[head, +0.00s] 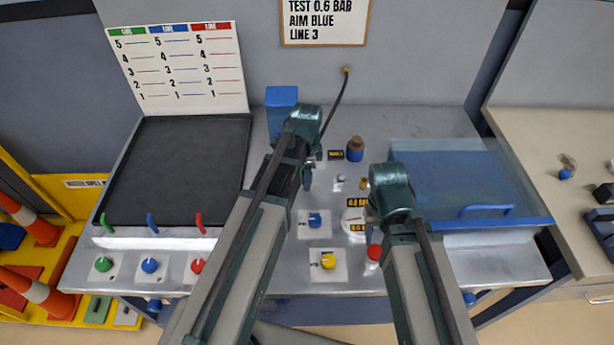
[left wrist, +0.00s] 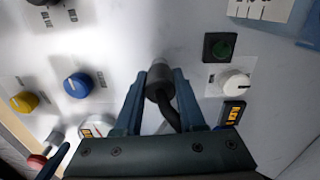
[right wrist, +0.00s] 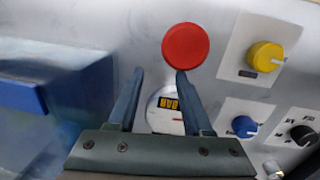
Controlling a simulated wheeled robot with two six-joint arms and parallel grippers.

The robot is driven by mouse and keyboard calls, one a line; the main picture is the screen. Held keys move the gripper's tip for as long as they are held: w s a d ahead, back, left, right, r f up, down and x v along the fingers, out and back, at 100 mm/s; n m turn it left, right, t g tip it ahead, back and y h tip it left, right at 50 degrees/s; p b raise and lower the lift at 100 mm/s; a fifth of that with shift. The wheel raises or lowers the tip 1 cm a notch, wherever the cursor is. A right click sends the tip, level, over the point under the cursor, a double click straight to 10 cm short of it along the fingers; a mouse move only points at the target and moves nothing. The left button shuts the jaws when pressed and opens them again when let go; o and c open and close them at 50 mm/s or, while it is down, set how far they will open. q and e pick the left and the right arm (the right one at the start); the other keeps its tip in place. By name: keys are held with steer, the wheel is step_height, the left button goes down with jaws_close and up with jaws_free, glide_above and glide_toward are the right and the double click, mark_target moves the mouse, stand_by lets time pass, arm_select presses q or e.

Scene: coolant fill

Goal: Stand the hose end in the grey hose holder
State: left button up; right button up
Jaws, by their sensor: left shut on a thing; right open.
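My left gripper (left wrist: 160,76) is shut on the dark hose end (left wrist: 158,82), which sits between its fingertips above the grey panel. The black hose (head: 340,92) runs from a brass fitting on the back wall down behind my left wrist in the head view. My right gripper (right wrist: 160,72) is open and empty over the panel, close to a red button (right wrist: 186,45) and a round gauge (right wrist: 162,114). I cannot make out the grey hose holder for certain; my left arm and gripper cover part of the panel.
A blue box (head: 282,97) stands at the back of the panel. A brown-topped blue bottle-like part (head: 355,149) stands right of my left gripper. Several knobs surround the grippers.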

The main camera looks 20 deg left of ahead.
arm_select(q)
steer(key=shift+f+b, duration=0.35)
steer(key=shift+f, duration=0.15)
arm_select(e)
steer(key=shift+f, duration=0.45)
arm_select(q)
steer(key=o, duration=1.1)
steer(key=shift+r, duration=0.1)
steer(key=shift+o, duration=0.2)
arm_select(e)
steer(key=shift+r, duration=0.15)
arm_select(q)
step_height(320, 180, up, 14)
steer(key=p, duration=1.4)
arm_select(e)
step_height(320, 180, up, 14)
steer(key=shift+f, duration=0.2)
arm_select(q)
steer(key=s+d+f+n+b, duration=0.3)
steer(key=s+d+n, duration=0.2)
steer(key=s, duration=0.2)
steer(key=s+d+f+n+y+b, duration=0.1)
steer(key=s+d+f+n+b, duration=0.2)
steer(key=s+d+n, duration=0.2)
steer(key=shift+s+d+f+b, duration=0.15)
steer(key=shift+s+f+b, duration=0.15)
steer(key=shift+s, duration=0.85)
arm_select(e)
step_height(320, 180, down, 6)
steer(key=shift+f, duration=0.25)
